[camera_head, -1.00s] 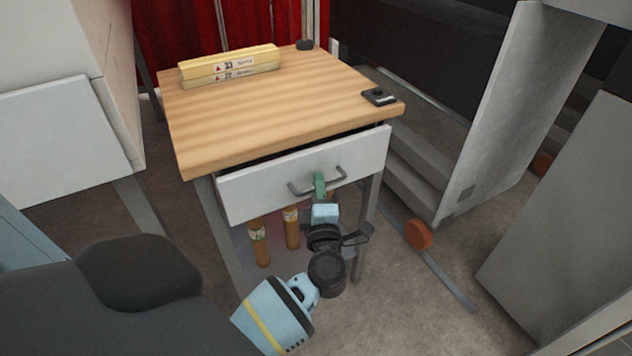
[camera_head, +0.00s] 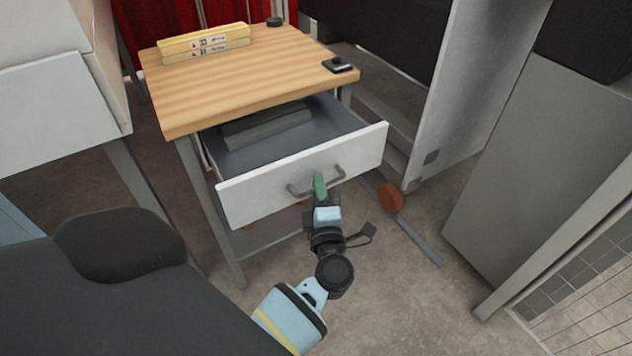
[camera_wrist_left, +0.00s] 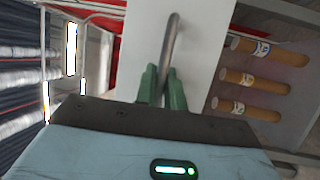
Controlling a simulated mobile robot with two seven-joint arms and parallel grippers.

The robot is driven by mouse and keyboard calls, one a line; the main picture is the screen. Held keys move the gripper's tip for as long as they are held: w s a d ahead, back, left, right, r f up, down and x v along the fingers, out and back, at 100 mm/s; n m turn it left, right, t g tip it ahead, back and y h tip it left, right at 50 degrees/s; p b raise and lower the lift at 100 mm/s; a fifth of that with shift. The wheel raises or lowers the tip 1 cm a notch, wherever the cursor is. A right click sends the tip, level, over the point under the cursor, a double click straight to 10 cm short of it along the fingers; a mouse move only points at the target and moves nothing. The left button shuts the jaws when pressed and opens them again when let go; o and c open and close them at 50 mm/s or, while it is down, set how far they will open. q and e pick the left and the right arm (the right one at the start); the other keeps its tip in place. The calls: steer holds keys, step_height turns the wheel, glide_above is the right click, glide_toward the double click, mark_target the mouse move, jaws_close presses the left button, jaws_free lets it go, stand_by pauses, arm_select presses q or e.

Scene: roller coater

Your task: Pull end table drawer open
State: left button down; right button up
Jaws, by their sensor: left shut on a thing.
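The end table (camera_head: 240,78) has a wooden top and grey legs. Its white-fronted drawer (camera_head: 250,192) stands well open, and a grey block-like thing (camera_head: 268,130) lies inside. A grey bar handle (camera_head: 297,190) is on the drawer front. My left gripper (camera_head: 320,184) is shut on the handle. In the left wrist view, its green fingers (camera_wrist_left: 161,88) close around the handle bar (camera_wrist_left: 171,45) in front of the white drawer front (camera_wrist_left: 200,50). My right gripper is not in view.
Yellow boxes (camera_head: 205,44) and a small black device (camera_head: 339,65) lie on the tabletop. Several brown cylinders (camera_wrist_left: 255,78) sit below the drawer. A grey cabinet panel (camera_head: 440,100) and an orange disc (camera_head: 390,197) are at right. White cabinetry (camera_head: 60,110) is at left.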

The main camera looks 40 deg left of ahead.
arm_select(q)
steer(key=shift+s+d, duration=0.3)
steer(key=shift+d, duration=0.45)
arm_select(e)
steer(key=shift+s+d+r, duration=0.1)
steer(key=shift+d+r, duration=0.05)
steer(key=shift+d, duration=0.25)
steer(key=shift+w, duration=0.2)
arm_select(q)
steer(key=c, duration=1.5)
jaws_free()
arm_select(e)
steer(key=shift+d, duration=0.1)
arm_select(q)
steer(key=shift+s+f, duration=0.1)
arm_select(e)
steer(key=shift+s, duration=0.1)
